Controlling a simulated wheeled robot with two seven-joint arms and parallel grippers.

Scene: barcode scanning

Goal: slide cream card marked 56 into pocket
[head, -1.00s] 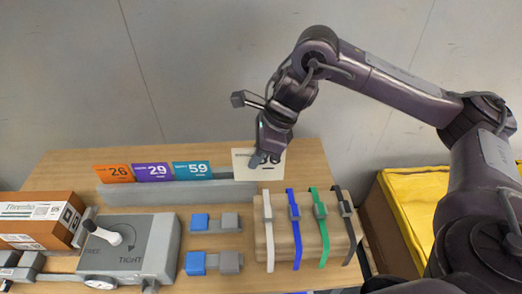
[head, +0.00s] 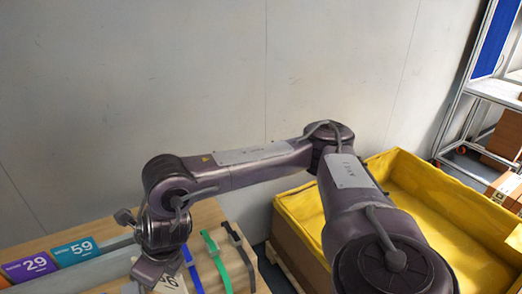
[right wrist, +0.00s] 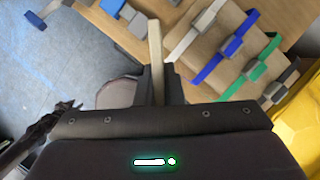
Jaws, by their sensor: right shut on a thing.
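My right gripper (head: 160,272) is shut on the cream card (head: 172,284), whose dark print is only partly visible at the bottom of the head view. In the right wrist view the card (right wrist: 156,58) shows edge-on as a cream strip between the fingers. The grey card rack (head: 100,272) is at the lower left of the head view, left of my right gripper. It holds a purple card 29 (head: 33,264) and a teal card 59 (head: 80,249). The pocket's opening cannot be made out. A dark arm part at the left of the right wrist view may be my left gripper (right wrist: 62,112).
Blue, green and grey straps (head: 215,260) lie right of my gripper; the wrist view also shows a white strap (right wrist: 188,38) and blue-grey blocks (right wrist: 128,18). A yellow-lined bin (head: 420,200) stands right of the table. A shelf rack (head: 497,92) is farther right.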

